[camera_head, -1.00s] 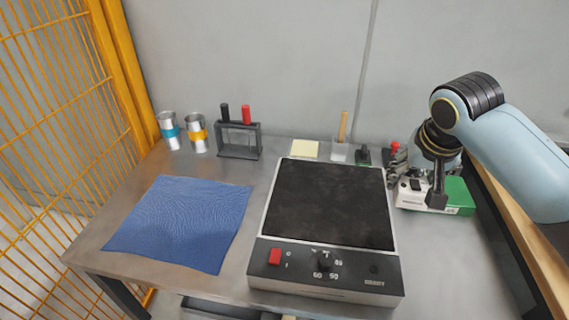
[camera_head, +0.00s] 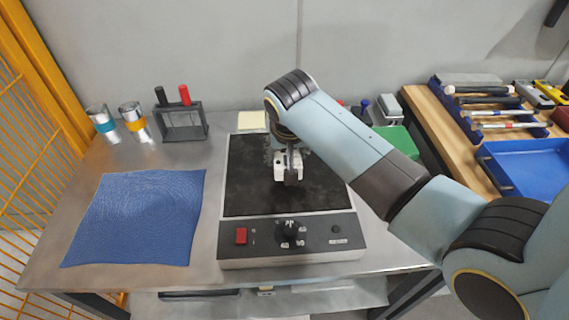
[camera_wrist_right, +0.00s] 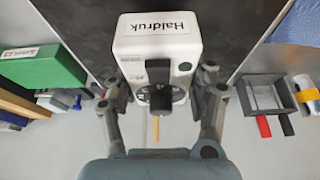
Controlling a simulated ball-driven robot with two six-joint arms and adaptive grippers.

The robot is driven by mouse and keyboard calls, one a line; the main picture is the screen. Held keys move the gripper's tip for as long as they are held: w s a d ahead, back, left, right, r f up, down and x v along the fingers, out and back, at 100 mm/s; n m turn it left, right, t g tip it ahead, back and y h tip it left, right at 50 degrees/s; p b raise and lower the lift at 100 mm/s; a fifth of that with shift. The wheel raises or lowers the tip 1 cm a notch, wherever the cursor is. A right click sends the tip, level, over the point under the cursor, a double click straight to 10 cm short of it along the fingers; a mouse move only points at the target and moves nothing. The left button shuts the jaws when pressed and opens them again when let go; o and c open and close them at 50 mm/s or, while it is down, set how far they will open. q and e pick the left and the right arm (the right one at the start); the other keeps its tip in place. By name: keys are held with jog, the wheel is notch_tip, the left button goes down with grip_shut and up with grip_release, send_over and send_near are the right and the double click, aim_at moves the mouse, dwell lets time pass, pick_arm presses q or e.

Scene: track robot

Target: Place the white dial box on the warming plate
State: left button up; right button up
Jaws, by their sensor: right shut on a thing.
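The white dial box (camera_head: 280,168) is between the fingers of my right gripper (camera_head: 291,179), over the black top of the warming plate (camera_head: 245,198). In the right wrist view the box (camera_wrist_right: 157,32) shows a "Haldruk" label and a dark dial, with the gripper's fingers (camera_wrist_right: 160,88) shut on its two sides. The plate's dark surface (camera_wrist_right: 235,30) lies behind it. I cannot tell whether the box touches the plate. The gripper hides much of the box in the head view. My left gripper is not in view.
A blue cloth (camera_head: 135,220) lies left of the plate. Two cans (camera_head: 133,122) and a dark rack (camera_head: 183,124) stand at the back left. A green box (camera_head: 395,142) is right of the plate, partly behind my arm. A blue tray (camera_head: 525,168) sits on the right bench.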

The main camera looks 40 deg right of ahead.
jog(key=shift+w+a+f, duration=0.15)
jog(key=shift+w+f, duration=0.05)
notch_tip(320, 180, down, 4)
jog(key=shift+r, duration=0.25)
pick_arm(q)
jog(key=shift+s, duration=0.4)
pick_arm(e)
jog(key=shift+f, duration=0.1)
jog(key=o, duration=1.3)
jog(key=shift+f, duration=0.15)
jog(key=shift+o, duration=0.2)
